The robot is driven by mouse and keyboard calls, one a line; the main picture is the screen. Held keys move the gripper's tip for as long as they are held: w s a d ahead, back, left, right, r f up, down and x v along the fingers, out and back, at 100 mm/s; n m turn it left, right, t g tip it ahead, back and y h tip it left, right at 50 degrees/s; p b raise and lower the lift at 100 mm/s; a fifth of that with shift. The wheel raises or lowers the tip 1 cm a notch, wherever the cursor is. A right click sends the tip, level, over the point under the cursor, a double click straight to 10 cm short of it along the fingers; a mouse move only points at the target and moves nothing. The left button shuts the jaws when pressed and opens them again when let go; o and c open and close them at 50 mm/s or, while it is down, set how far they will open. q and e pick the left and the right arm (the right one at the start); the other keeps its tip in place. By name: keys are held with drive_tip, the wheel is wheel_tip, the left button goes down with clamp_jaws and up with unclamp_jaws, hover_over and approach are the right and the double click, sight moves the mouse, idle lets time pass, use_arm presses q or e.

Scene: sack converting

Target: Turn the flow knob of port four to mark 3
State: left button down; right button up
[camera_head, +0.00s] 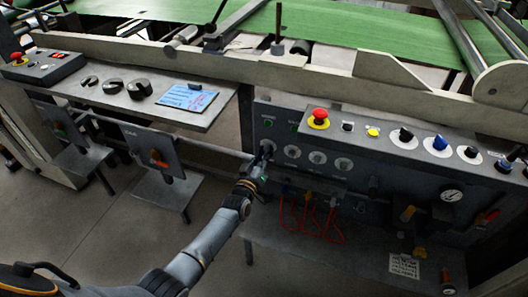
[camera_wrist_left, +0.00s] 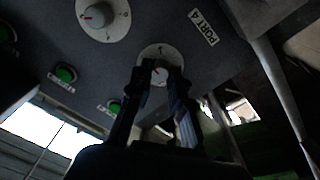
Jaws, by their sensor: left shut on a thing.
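The flow knob of port four (camera_wrist_left: 157,70) sits on a round white dial beside a "PORT 4" label (camera_wrist_left: 204,27) in the left wrist view. A red pointer shows on the knob, but the dial's marks are partly hidden by my fingers and too small to read. My left gripper (camera_wrist_left: 160,78) is shut on this knob, one finger on each side. In the head view my left gripper (camera_head: 264,157) is at the leftmost dial of the row on the grey panel, largely covering it. My right gripper is not in view.
Other white dials (camera_head: 318,158) run to the right of my gripper. Red hoses (camera_head: 311,218) hang below them. A red emergency button (camera_head: 318,117) and several knobs stand on the ledge above. A neighbouring knob (camera_wrist_left: 101,17) is close by in the wrist view.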

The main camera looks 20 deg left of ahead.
use_arm(q)
drive_tip(key=shift+f+m+p, duration=0.1)
drive_tip(key=shift+m+p, duration=0.5)
drive_tip(key=shift+m, duration=3.3)
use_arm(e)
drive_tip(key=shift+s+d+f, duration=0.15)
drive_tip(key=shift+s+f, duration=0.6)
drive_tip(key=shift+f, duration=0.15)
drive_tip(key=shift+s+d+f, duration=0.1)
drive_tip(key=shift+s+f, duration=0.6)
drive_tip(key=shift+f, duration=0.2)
use_arm(q)
drive_tip(key=shift+s, duration=0.1)
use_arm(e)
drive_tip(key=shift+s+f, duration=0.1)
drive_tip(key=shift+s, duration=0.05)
use_arm(q)
drive_tip(key=c, duration=1.2)
unclamp_jaws()
